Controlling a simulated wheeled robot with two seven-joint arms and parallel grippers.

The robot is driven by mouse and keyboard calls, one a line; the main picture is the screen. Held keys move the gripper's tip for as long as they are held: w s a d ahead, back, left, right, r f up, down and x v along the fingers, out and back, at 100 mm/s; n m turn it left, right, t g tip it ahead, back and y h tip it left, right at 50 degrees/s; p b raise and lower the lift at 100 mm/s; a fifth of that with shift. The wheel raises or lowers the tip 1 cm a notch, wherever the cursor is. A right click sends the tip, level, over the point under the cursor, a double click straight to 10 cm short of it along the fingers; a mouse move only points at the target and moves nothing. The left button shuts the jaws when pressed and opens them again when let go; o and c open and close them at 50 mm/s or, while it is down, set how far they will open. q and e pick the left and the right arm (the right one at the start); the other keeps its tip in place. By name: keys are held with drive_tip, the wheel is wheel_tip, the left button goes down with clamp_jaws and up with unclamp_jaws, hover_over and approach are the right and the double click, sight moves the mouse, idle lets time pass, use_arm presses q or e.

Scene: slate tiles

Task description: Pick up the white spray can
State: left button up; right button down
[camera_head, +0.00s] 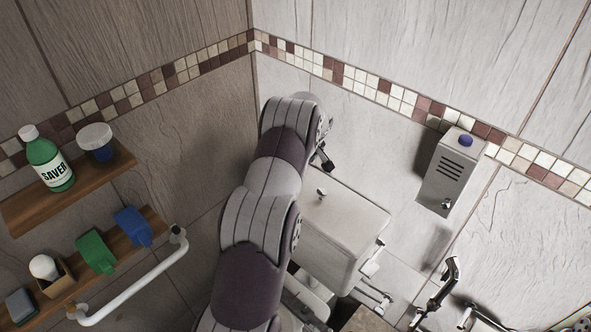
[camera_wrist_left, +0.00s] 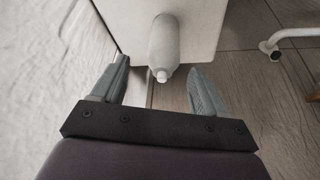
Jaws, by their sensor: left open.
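The white spray can (camera_wrist_left: 164,42) shows in the left wrist view against a pale box-like surface, its narrow nozzle end toward me. My left gripper (camera_wrist_left: 158,68) is open, one finger on each side of the can's nozzle end; I see no finger touching it. In the head view my left arm reaches up the middle, and only a dark part of the left gripper (camera_head: 325,158) shows past the wrist. I cannot make out the can for certain there. My right gripper is not in view.
A white cistern (camera_head: 345,225) stands right of my arm. Wooden shelves (camera_head: 75,190) with a green bottle (camera_head: 50,165), a jar (camera_head: 96,142) and several containers are on the left wall, above a white rail (camera_head: 135,287). A metal dispenser (camera_head: 452,172) hangs on the right wall.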

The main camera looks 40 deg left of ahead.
use_arm(q)
drive_tip(key=p+x, duration=0.2)
drive_tip(key=x, duration=0.1)
drive_tip(key=shift+s+a+f, duration=0.15)
drive_tip(key=shift+a+f, duration=0.05)
drive_tip(key=shift+a, duration=0.05)
drive_tip(key=shift+a+f, duration=0.25)
drive_tip(key=shift+f, duration=0.15)
drive_tip(key=shift+d+r, duration=0.15)
drive_tip(key=shift+d, duration=0.05)
drive_tip(key=c, duration=1.1)
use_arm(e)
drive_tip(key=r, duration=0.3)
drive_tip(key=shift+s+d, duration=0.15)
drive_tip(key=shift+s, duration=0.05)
use_arm(q)
drive_tip(key=shift+a, duration=0.1)
